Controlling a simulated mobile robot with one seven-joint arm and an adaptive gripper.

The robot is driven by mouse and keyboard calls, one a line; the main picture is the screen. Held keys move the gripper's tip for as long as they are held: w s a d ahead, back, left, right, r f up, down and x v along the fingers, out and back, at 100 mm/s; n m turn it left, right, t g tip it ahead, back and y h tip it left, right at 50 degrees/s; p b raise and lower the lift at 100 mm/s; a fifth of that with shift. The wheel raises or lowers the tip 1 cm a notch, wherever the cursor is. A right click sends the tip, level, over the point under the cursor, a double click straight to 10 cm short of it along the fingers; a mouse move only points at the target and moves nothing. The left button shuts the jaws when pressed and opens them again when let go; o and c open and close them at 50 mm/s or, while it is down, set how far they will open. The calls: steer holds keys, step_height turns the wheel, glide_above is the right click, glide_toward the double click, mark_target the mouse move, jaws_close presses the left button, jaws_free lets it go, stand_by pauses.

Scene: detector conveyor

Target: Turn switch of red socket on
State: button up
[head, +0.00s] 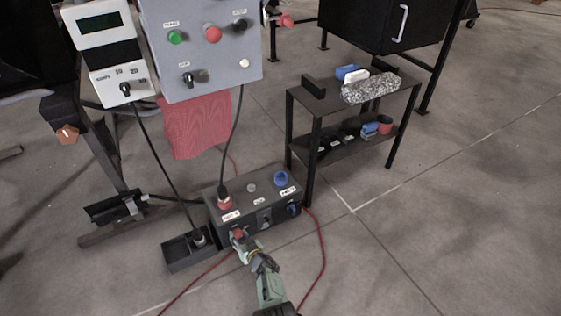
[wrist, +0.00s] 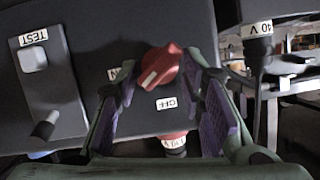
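The dark socket box (head: 243,208) stands on the floor with a red socket (head: 225,203) on its top left and a plug in it. Below that socket, on the front face, is a red rotary switch (head: 238,233). In the wrist view the red switch (wrist: 161,68) has a white mark slanting to the lower left, between a partly hidden label ending in "N" and an "OFF" label (wrist: 166,103). My gripper (wrist: 160,70) is open, its purple-padded fingers on either side of the switch. I cannot tell whether a fingertip touches it.
The box also has a blue socket (head: 281,178) and a TEST switch (wrist: 42,126). A small dark tray (head: 188,252) lies left of the box. A shelf (head: 350,104) stands behind right. A control panel (head: 205,60) rises behind, its cable running to the red socket. Red cables lie nearby.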

steer(key=shift+s+a+n+h, duration=0.15)
steer(key=shift+a+n+h, duration=0.1)
steer(key=shift+n+h, duration=0.35)
steer(key=w+d+p+v, duration=0.1)
steer(key=p+v, duration=0.9)
steer(key=v, duration=0.1)
steer(key=w+d+r+m+t+h, duration=0.2)
steer(key=w+d+r+h, duration=0.1)
steer(key=w+r, duration=0.7)
steer(key=w+d+r+m+t+h+b, duration=0.1)
steer(key=w+d+r+t+h, duration=0.1)
steer(key=w+d+r, duration=0.4)
steer(key=w+r+t, duration=0.1)
steer(key=w+r, duration=0.3)
steer(key=r, duration=0.5)
steer(key=shift+r+m+h, duration=0.25)
steer(key=shift+m+h, duration=0.15)
steer(key=shift+d, duration=0.15)
